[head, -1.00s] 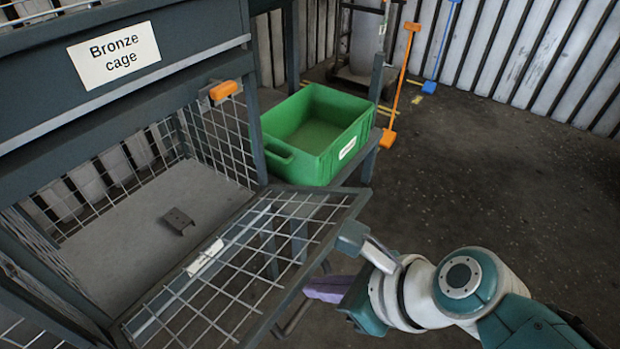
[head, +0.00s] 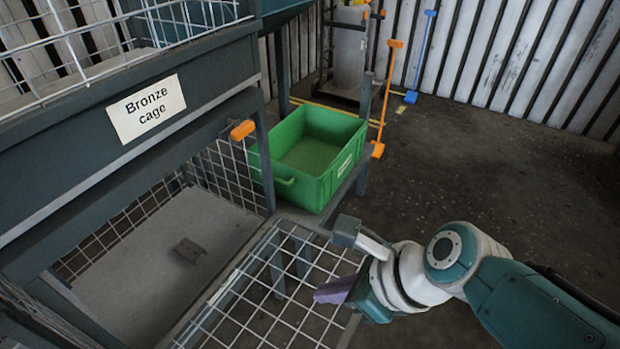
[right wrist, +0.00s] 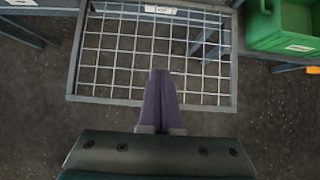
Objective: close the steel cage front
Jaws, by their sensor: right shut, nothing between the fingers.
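A wire-mesh front (head: 262,290) with a grey frame hangs swung down and open, below the sign "Bronze cage" (head: 147,108). It also fills the upper middle of the right wrist view (right wrist: 100,98), with a small white label (right wrist: 161,10) on its far rail that I cannot read. The cage behind it stands open, with a grey floor (head: 150,265). My right gripper (head: 318,297) has its purple fingers shut and empty. They overlap the front's outer part in both views; I cannot tell whether they touch it. My left gripper is out of view.
A small grey bracket (head: 188,250) lies on the cage floor. A green crate (head: 318,190) stands on a bench beside the cage, beyond the front. An orange latch piece (head: 242,130) sits on the cage post. The dark floor to the right (head: 500,180) is clear.

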